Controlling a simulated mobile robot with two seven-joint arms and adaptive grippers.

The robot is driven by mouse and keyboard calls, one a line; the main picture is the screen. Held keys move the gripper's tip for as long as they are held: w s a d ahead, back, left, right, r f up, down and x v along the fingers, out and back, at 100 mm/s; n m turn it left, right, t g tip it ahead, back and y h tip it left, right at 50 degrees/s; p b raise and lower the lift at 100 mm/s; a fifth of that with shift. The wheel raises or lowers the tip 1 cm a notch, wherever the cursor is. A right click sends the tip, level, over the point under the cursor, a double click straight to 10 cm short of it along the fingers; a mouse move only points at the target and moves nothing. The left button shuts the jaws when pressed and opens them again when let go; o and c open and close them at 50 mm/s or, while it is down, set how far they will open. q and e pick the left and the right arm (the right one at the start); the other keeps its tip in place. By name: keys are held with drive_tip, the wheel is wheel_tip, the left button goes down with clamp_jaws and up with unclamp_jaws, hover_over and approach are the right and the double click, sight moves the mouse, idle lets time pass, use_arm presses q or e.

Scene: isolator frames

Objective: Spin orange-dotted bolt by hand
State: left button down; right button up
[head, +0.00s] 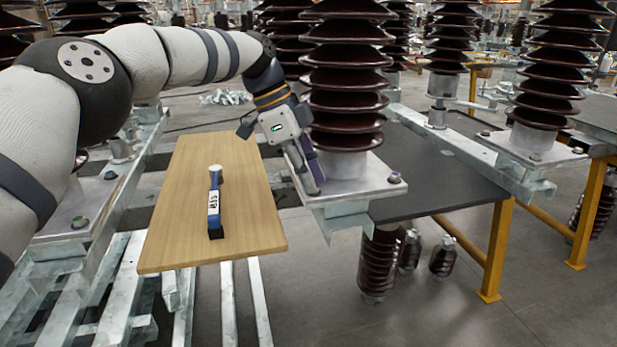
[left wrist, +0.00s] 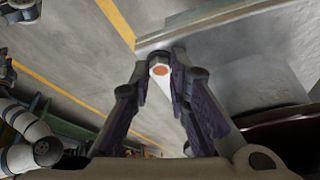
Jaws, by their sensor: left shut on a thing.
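The orange-dotted bolt (left wrist: 161,71) shows in the left wrist view as a pale head with an orange dot, between my left fingertips. My left gripper (left wrist: 161,75) is shut on it, with a fingertip on each side of the head. In the head view my left gripper (head: 314,188) points down at the near left corner of the metal base plate (head: 350,187) under a dark brown ribbed insulator (head: 345,90). The bolt is hidden behind the gripper there. My right gripper is not in view.
A wooden board (head: 170,235) left of the gripper carries a blue and white tool (head: 214,205). Another bolt (head: 394,177) stands at the plate's right corner. The insulator rises close beside my gripper. A dark table (head: 440,180) with yellow legs stands to the right.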

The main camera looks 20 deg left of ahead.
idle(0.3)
use_arm(q)
drive_tip(key=c, duration=1.5)
unclamp_jaws()
drive_tip(key=v, duration=0.7)
drive_tip(key=shift+a+r, duration=0.15)
drive_tip(key=shift+r, duration=0.1)
